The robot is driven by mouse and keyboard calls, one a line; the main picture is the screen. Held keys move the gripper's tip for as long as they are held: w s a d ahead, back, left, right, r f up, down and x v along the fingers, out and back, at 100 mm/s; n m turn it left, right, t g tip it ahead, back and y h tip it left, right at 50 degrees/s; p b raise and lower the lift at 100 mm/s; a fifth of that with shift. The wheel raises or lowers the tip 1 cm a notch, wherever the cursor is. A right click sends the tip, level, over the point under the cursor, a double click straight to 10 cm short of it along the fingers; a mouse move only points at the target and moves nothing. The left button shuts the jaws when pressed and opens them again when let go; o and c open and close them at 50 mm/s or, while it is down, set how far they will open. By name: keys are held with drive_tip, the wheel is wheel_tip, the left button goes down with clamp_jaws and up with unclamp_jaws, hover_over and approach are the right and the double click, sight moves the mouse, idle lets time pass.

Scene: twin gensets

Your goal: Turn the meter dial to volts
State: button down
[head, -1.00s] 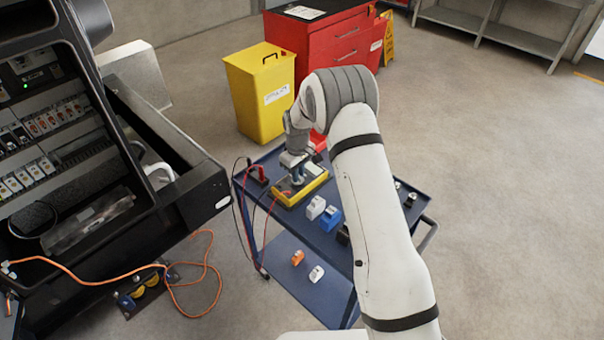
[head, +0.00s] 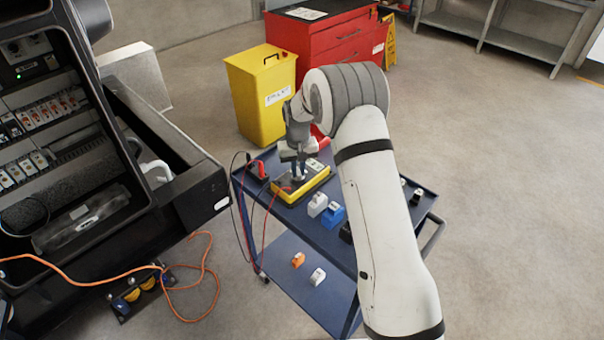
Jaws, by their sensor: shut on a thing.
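The yellow-edged meter (head: 318,184) lies on the top shelf of the blue cart (head: 377,240), with red and black leads at its left. My gripper (head: 298,176) points down over the left part of the meter's face. It is shut on the meter dial, which is mostly hidden between the fingers. The dial's pointer and markings are too small and covered to read.
White and blue blocks (head: 332,215) stand just in front of the meter. The open black genset cabinet (head: 180,190) is to the left. A yellow bin (head: 262,95) and red tool chest (head: 335,45) stand behind. An orange cable (head: 90,279) lies at lower left.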

sight(298, 171)
drive_tip(key=shift+m+b, duration=0.5)
drive_tip(key=shift+m, duration=0.6)
drive_tip(key=c, duration=1.4)
unclamp_jaws()
drive_tip(key=shift+c, duration=0.2)
wheel_tip(298, 171, up, 7)
drive_tip(key=shift+r+b, duration=0.15)
drive_tip(key=shift+b, duration=0.45)
drive_tip(key=shift+r, duration=0.25)
